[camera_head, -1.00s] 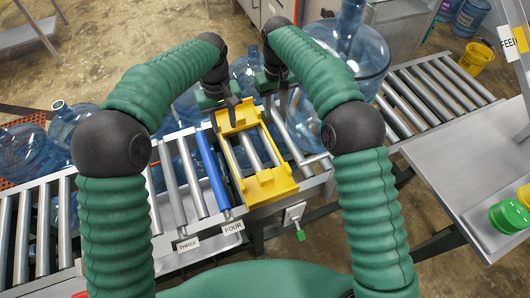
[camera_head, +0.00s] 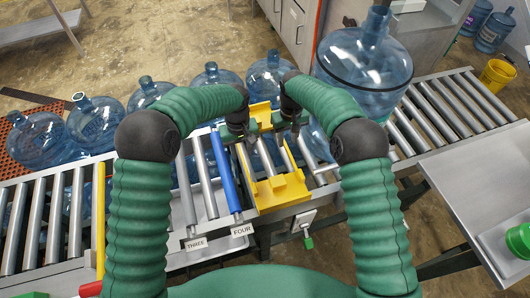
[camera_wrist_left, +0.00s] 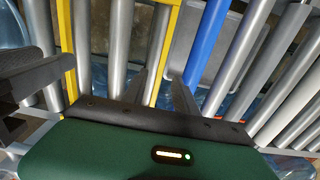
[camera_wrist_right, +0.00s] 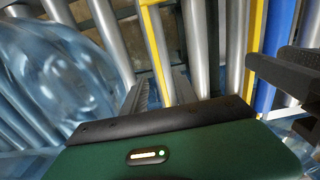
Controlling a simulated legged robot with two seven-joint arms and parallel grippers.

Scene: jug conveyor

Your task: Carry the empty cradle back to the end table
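The empty yellow cradle (camera_head: 281,189) lies on the conveyor rollers beside the blue roller, with bare rollers showing through its open middle. My left gripper (camera_head: 236,133) is at its left side, toward the far end. My right gripper (camera_head: 291,122) is at its right side. In the left wrist view a yellow cradle rail (camera_wrist_left: 166,45) runs between my left fingers (camera_wrist_left: 160,88), with gaps visible. In the right wrist view another rail (camera_wrist_right: 156,45) passes between my right fingers (camera_wrist_right: 158,88), also with a gap. Both grippers look open; contact with the rails is not clear.
A large blue jug (camera_head: 366,65) stands on the conveyor close to my right arm. Several jugs (camera_head: 210,78) stand behind the conveyor. A steel table (camera_head: 465,180) with a green object (camera_head: 518,240) is at the right. Rollers (camera_head: 440,112) right of the large jug are clear.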

